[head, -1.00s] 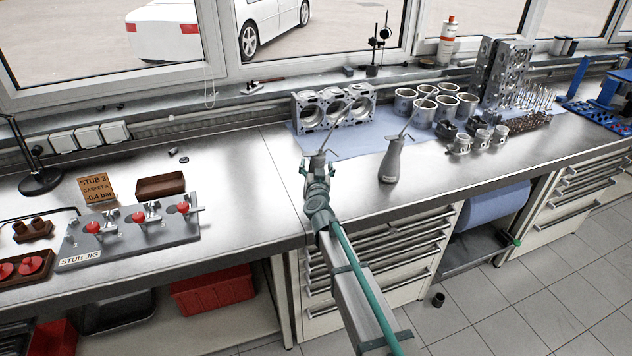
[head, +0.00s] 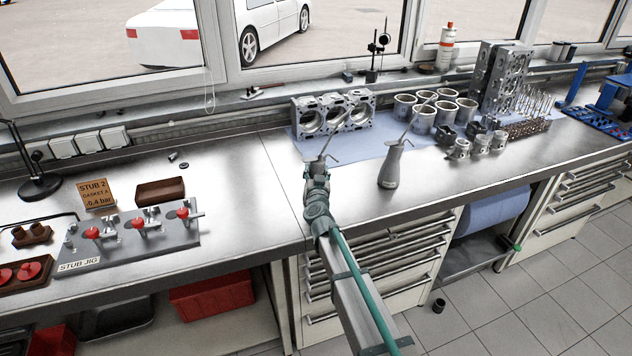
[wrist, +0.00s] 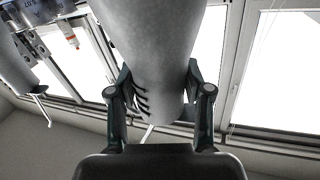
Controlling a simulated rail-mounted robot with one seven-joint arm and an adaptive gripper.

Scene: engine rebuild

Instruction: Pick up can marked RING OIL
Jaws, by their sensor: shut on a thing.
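My gripper (head: 317,178) is over the bench's front middle. In the wrist view its two fingers (wrist: 160,92) are shut on a grey oil can (wrist: 150,45), one finger on each side of the body. In the head view my arm hides most of this can; its top and thin spout show just beyond the gripper. No label on it can be read. A second grey oil can (head: 391,168) with a spout stands upright on the bench to the right, apart from my gripper. Its marking is too small to read.
The stub jig (head: 130,240) with red knobs and a brown tray (head: 161,191) are left.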

